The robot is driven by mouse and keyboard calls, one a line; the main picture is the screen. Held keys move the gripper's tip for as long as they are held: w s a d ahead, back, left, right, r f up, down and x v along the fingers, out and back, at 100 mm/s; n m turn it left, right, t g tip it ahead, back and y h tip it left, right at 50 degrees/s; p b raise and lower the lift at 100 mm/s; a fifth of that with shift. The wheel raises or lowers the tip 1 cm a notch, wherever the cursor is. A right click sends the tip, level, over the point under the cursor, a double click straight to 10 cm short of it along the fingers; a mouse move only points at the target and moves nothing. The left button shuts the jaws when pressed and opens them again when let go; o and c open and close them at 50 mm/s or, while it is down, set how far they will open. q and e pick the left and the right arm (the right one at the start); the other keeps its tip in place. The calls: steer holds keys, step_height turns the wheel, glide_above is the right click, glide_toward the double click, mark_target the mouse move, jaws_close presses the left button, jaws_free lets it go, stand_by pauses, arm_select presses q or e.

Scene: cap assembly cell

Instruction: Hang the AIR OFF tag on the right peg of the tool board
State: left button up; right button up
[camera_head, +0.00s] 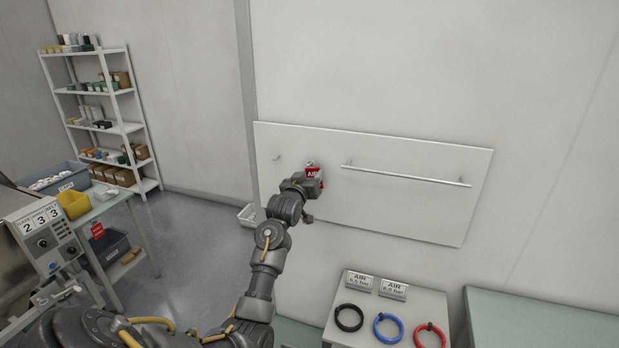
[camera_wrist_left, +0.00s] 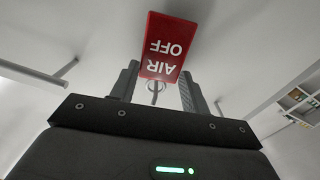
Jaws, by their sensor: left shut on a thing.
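The red AIR OFF tag (camera_head: 314,174) is held up in front of the white tool board (camera_head: 400,218). In the left wrist view the tag (camera_wrist_left: 168,45) shows its white lettering upside down. Its metal ring (camera_wrist_left: 155,86) sits between the fingers of my left gripper (camera_wrist_left: 158,93), which is shut on it. In the head view my left gripper (camera_head: 303,183) is in front of the left half of the board. One peg (camera_head: 278,157) shows bare at the board's left. I cannot make out the right peg; the tag and gripper may hide it. My right gripper is not in view.
A long rail (camera_head: 405,175) sticks out from the board, right of the tag. Below stands a small table (camera_head: 395,312) with AIR signs and black, blue and red rings. At left are a control box (camera_head: 45,240), a bench and a shelf (camera_head: 100,110).

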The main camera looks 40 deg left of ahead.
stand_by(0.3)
arm_select(q)
steer(key=o, duration=1)
steer(key=shift+s+d+f+b, duration=0.2)
steer(key=shift+s+b, duration=0.1)
steer(key=shift+s, duration=0.15)
steer(key=shift+b+v, duration=1.55)
steer(key=shift+v, duration=3.4)
steer(key=shift+r, duration=0.15)
